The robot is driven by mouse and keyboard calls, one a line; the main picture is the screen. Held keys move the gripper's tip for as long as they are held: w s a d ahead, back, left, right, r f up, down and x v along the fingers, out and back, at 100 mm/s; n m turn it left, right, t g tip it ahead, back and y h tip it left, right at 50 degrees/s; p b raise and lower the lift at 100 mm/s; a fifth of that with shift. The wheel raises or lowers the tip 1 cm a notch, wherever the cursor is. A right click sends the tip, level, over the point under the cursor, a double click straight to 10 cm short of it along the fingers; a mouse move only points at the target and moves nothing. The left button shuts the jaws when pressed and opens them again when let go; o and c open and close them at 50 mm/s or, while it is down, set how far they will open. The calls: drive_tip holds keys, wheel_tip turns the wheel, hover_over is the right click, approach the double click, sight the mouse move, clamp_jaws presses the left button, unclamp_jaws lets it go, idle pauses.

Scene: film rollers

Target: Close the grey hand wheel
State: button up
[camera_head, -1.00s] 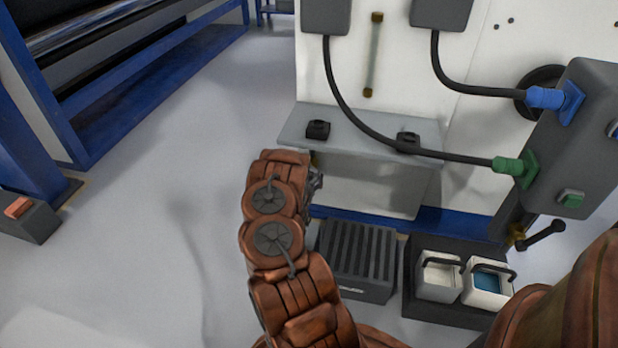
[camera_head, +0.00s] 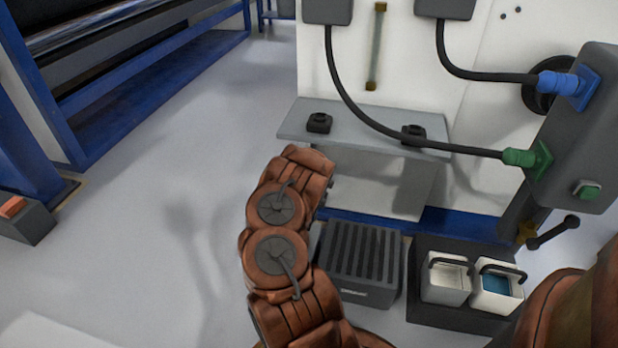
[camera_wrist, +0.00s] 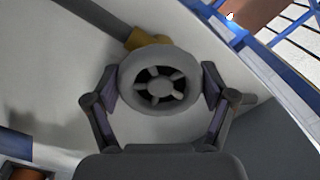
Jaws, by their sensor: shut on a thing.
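The grey hand wheel (camera_wrist: 159,62) is in the middle of the wrist view, a round ring with several spokes and a hub. My gripper (camera_wrist: 160,86) has one finger on each side of its rim and is shut on it. A brass-yellow fitting (camera_wrist: 140,39) on a grey pipe (camera_wrist: 92,14) shows just behind the wheel. In the head view the hand wheel and my gripper are hidden behind my brown arm.
A grey shelf (camera_head: 350,140) with two small black blocks juts from the white panel (camera_head: 390,55). Below are a dark ribbed box (camera_head: 362,255) and a black tray (camera_head: 440,312) with two white containers. Cables run to a grey control box (camera_head: 590,140).

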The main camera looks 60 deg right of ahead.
drive_tip(key=shift+m, duration=0.4)
drive_tip(key=o, duration=1)
drive_tip(key=shift+a, duration=0.1)
drive_tip(key=v, duration=0.7)
drive_tip(key=shift+a, duration=0.15)
idle(0.4)
